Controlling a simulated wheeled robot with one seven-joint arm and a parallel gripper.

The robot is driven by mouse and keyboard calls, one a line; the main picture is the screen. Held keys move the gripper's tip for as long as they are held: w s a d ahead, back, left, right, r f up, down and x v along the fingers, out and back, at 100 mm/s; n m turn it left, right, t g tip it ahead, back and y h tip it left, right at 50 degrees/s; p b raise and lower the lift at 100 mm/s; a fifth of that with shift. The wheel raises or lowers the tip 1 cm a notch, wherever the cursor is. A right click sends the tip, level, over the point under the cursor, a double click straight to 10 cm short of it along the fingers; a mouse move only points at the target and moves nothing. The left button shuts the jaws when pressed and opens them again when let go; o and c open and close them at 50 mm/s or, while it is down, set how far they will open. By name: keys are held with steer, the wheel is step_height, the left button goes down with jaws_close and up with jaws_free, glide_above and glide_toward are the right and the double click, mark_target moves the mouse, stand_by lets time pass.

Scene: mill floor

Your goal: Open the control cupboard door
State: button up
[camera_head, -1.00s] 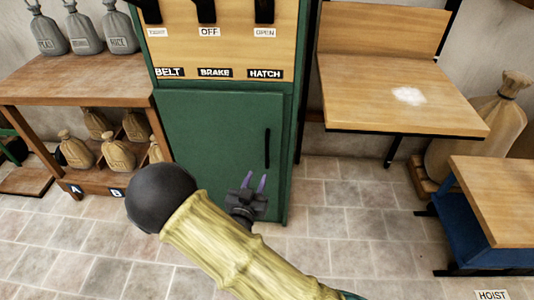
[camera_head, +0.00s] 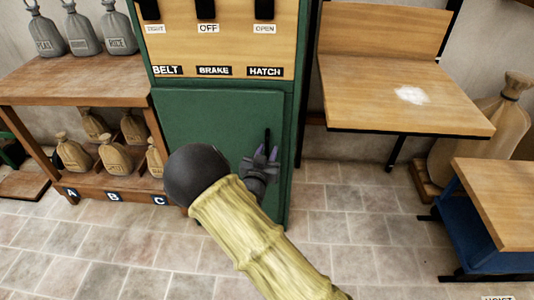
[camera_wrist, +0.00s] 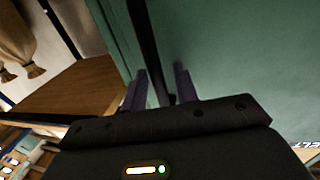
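The green control cupboard door (camera_head: 225,115) looks shut, flush in its green frame below the labelled panel. Its upright black handle (camera_head: 267,137) is near the door's right edge; its lower part is hidden behind my gripper. My gripper (camera_head: 267,153) is at the handle, its two purple fingers pointing at the door. In the wrist view my gripper (camera_wrist: 160,88) is open, with one finger on each side of the black handle bar (camera_wrist: 146,40). Small gaps show between the bar and the fingers. The green door (camera_wrist: 240,60) is close in front.
Above the door are levers over the BELT, BRAKE and HATCH labels (camera_head: 214,71). A wooden shelf (camera_head: 70,88) with sacks stands to the left. A wooden table (camera_head: 400,100) and a blue-framed bench (camera_head: 500,200) are to the right. Tiled floor (camera_head: 350,230) is clear before the cupboard.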

jaws_close()
steer(key=shift+s+a, duration=0.1)
steer(key=shift+s, duration=0.1)
